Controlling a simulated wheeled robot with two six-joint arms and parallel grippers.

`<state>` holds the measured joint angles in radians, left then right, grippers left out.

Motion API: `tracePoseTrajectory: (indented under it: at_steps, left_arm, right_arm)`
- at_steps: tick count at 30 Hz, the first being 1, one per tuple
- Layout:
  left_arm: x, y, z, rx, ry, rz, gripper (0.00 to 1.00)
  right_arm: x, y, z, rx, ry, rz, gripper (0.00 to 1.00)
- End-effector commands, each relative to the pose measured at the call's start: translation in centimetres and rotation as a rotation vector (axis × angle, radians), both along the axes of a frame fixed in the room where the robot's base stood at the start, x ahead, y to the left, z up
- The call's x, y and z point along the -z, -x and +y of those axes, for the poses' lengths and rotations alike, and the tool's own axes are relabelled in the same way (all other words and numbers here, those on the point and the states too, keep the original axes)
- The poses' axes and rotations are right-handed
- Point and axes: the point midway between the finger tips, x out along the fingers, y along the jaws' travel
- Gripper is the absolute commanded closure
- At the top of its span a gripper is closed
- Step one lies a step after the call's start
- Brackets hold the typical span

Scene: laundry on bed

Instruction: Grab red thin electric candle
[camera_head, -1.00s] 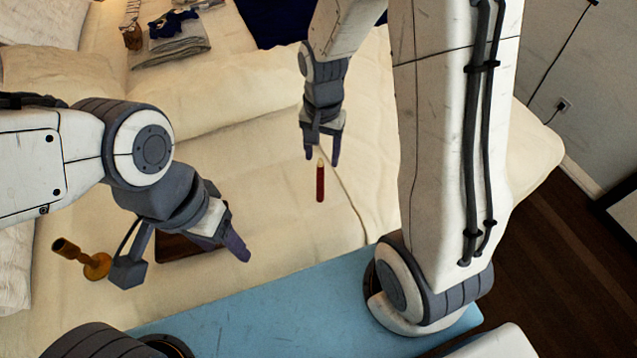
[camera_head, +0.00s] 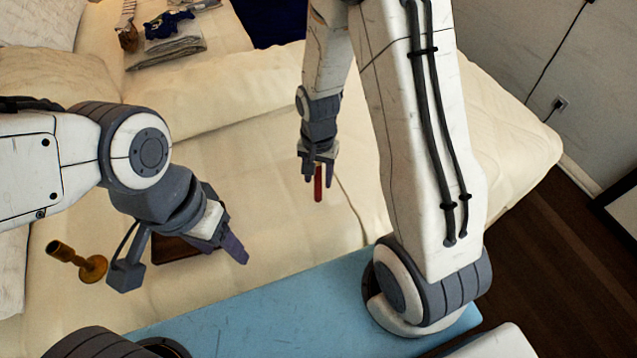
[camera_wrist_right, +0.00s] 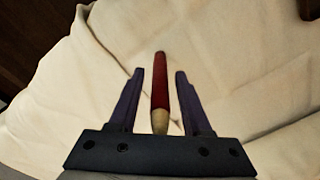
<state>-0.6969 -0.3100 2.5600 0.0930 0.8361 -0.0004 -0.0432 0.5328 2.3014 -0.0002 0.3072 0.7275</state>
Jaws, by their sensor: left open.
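The red thin electric candle (camera_head: 318,187) lies on the cream bed cover, with its upper end hidden by my right gripper (camera_head: 318,178). In the right wrist view the candle (camera_wrist_right: 160,85) lies between the two fingers of my right gripper (camera_wrist_right: 159,85), its pale tip toward the palm. A gap shows on each side, so the fingers are open and apart from it. My left gripper (camera_head: 222,235) is open and empty at the left, above the bed, well away from the candle.
A brass candlestick (camera_head: 78,260) is at the left by my left gripper. A dark brown flat object (camera_head: 170,250) lies partly hidden under that gripper. Folded clothes (camera_head: 168,50) lie at the back left. The bed (camera_head: 265,195) around the candle is clear.

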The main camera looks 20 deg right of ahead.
Motion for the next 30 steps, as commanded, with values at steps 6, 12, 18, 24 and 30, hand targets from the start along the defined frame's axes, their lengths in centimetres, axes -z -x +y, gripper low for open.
tracePoseTrajectory:
  at_steps: [6, 12, 18, 24, 30]
  left_arm:
    - [0.0, 0.0, 0.0, 0.000, 0.000, 0.000, 0.40]
    - [0.0, 0.0, 0.0, 0.000, 0.000, 0.000, 0.40]
    - [-0.2, 0.0, 0.0, 0.000, 0.000, 0.000, 0.40]
    - [-0.6, 0.0, 0.0, 0.000, 0.000, 0.000, 0.40]
    - [-0.7, 0.0, 0.0, 0.000, 0.000, 0.000, 0.40]
  right_arm:
    - [0.0, 0.0, 0.0, 0.000, 0.000, 0.000, 1.00]
    - [-0.1, 0.0, 0.0, 0.000, 0.000, 0.000, 1.00]
    - [-1.1, -0.1, 0.0, 0.000, 0.000, -0.003, 1.00]
    - [-4.4, -0.2, 0.0, 0.000, -0.001, -0.007, 1.00]
    - [-7.0, 3.7, -2.7, 0.006, 0.000, -0.004, 1.00]
